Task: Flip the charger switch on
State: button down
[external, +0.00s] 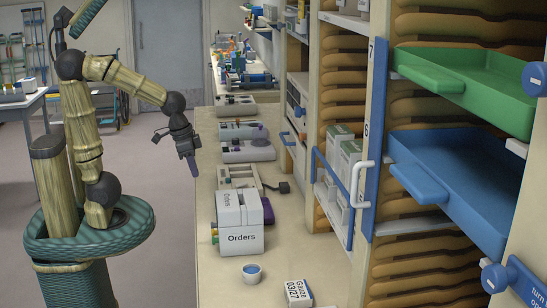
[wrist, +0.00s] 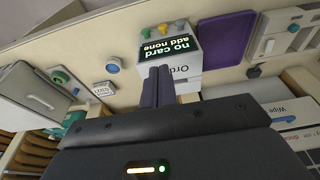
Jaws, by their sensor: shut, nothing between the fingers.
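My gripper (external: 193,170) hangs over the left edge of the counter, fingers pointing down, left of a pale grey panel-like device (external: 238,172). In the wrist view its two dark fingers (wrist: 158,86) are together with nothing between them. The pale device shows at the top right of the wrist view (wrist: 272,28), with a small white piece and a blue round part on it. A black block (external: 278,187) lies beside it on the counter. I cannot tell for certain which device is the charger or how its switch is set. The gripper appears apart from every device.
A white Orders box (external: 239,222) stands on the counter (external: 208,250), with a purple tray (wrist: 228,40) close by. A blue-topped cup (external: 252,273) and Gauze box (external: 298,292) lie nearer. More devices (external: 246,150) stand farther back. Shelves and open blue (external: 420,182) and green trays (external: 430,78) project at right.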

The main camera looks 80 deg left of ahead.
jog(key=w+a+r+p, duration=0.3)
jog(key=w+a+p, duration=0.1)
jog(key=w+a, duration=0.35)
jog(key=p, duration=0.7)
send_over(243, 183)
jog(key=s, duration=0.3)
jog(key=s+x, duration=0.1)
jog(key=x, duration=0.7)
jog(key=shift+s+f, duration=0.2)
jog(key=shift+s, duration=0.05)
jog(key=p+x, duration=0.6)
jog(key=x, duration=0.7)
jog(key=shift+f, duration=0.5)
